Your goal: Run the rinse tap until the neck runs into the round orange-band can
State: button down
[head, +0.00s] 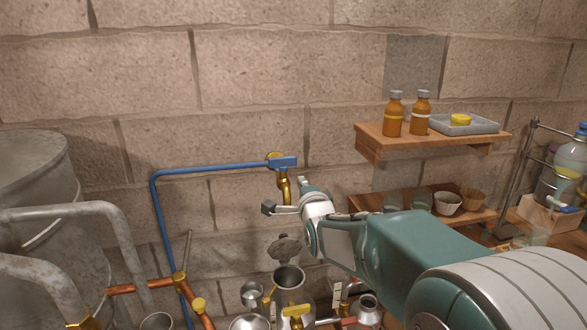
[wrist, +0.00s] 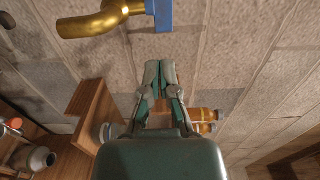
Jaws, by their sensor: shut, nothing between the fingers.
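The rinse tap is a brass tap (head: 283,182) on the stone wall with a blue handle (head: 287,163), fed by a blue pipe (head: 156,215). Its brass spout (wrist: 95,22) and blue part (wrist: 162,14) also show at the top of the wrist view. No water is seen leaving the spout. My gripper (head: 288,197) is beside the spout, just below the handle; in the wrist view its fingers (wrist: 160,78) are together and empty. An open metal vessel (head: 289,277) stands below the tap. I cannot make out an orange band on any can, nor tell which part is the neck.
Several metal vessels and brass valves (head: 296,311) crowd the bottom of the head view. A large metal drum (head: 35,180) stands left. A wooden shelf (head: 430,139) holds two amber bottles (head: 393,116) and a grey tray (head: 463,127). My arm hides part of the lower right.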

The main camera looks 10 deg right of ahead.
aim_at(290, 165)
jog(key=w, duration=0.8)
jog(key=shift+w+a, duration=0.2)
jog(key=shift+a, duration=0.05)
jog(key=shift+w+d, duration=0.1)
jog(key=shift+w, duration=0.3)
jog(key=shift+w, duration=0.1)
jog(key=shift+n+y, duration=0.3)
